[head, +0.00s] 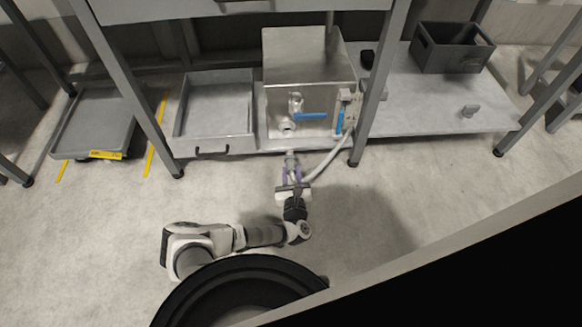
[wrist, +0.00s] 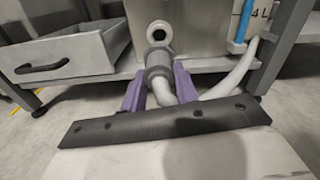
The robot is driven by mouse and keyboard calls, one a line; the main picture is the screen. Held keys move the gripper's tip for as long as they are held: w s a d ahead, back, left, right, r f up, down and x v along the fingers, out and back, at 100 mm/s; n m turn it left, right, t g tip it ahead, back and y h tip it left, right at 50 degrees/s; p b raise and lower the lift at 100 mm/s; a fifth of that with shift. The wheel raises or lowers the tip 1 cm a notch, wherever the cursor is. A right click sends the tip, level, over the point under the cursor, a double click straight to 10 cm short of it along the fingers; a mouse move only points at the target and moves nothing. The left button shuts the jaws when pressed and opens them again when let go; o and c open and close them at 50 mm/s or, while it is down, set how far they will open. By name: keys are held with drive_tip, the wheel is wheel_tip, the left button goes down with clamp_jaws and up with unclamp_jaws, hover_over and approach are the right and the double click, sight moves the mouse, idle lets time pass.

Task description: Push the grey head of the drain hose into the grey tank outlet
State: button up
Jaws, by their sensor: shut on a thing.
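The drain hose's grey head (wrist: 158,63) is held upright between the purple fingers of my gripper (wrist: 159,84), which is shut on it. In the head view the hose head (head: 291,157) is just beyond my gripper (head: 292,172), close to the shelf's front edge. The grey tank outlet (head: 287,127) projects from the lower front of the metal tank. In the wrist view the outlet (wrist: 158,33) shows its round opening directly above and behind the hose head. The two overlap in this view, and I cannot tell the gap. The pale hose (head: 333,158) curves right, towards the tank's side.
The steel tank (head: 310,65) stands on a low shelf (head: 420,120) between table legs. A blue valve handle (head: 312,116) is just above the outlet. A drawer-like tray (head: 215,145) is left of it, and a dark crate (head: 452,60) is right. The floor in front is clear.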

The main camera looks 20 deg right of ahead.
drive_tip(key=shift+w, duration=0.2)
drive_tip(key=shift+b+x, duration=3.05)
drive_tip(key=shift+x, duration=1)
drive_tip(key=shift+d, duration=0.1)
drive_tip(key=shift+w+f, duration=0.1)
drive_tip(key=shift+f, duration=0.05)
drive_tip(key=shift+x, duration=0.85)
drive_tip(key=shift+w+d, duration=0.15)
drive_tip(key=shift+w, duration=0.2)
drive_tip(key=o, duration=1.1)
